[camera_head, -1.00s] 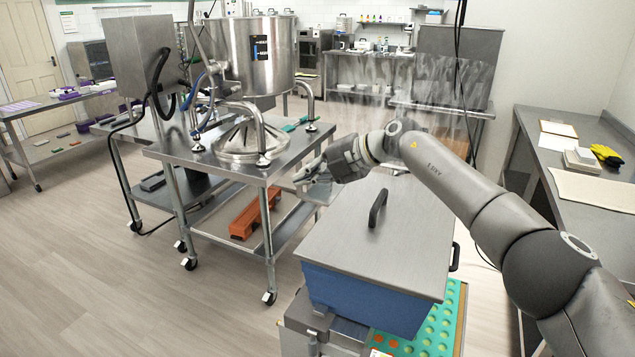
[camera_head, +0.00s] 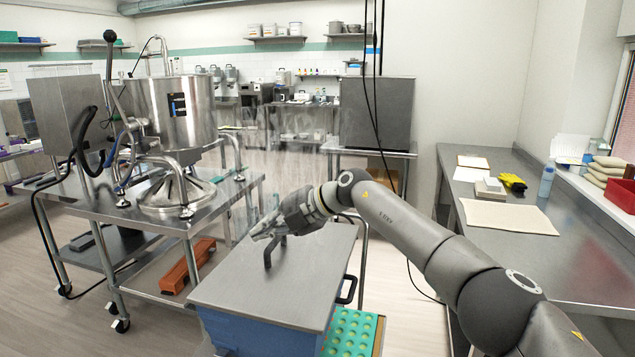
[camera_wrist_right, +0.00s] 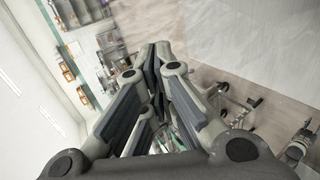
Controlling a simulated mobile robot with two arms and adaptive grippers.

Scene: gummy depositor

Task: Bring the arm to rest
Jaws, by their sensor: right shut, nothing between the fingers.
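My right arm reaches in from the lower right of the head view. I cannot tell from the head view how high the gripper is above the lid. My left gripper is in neither view.
The blue box (camera_head: 262,333) has a steel lid (camera_head: 300,285) with a dark handle (camera_head: 268,255). A green mold tray (camera_head: 352,335) lies beside it. A steel kettle (camera_head: 185,110) stands on a wheeled cart at left. A steel counter (camera_head: 590,255) runs along the right.

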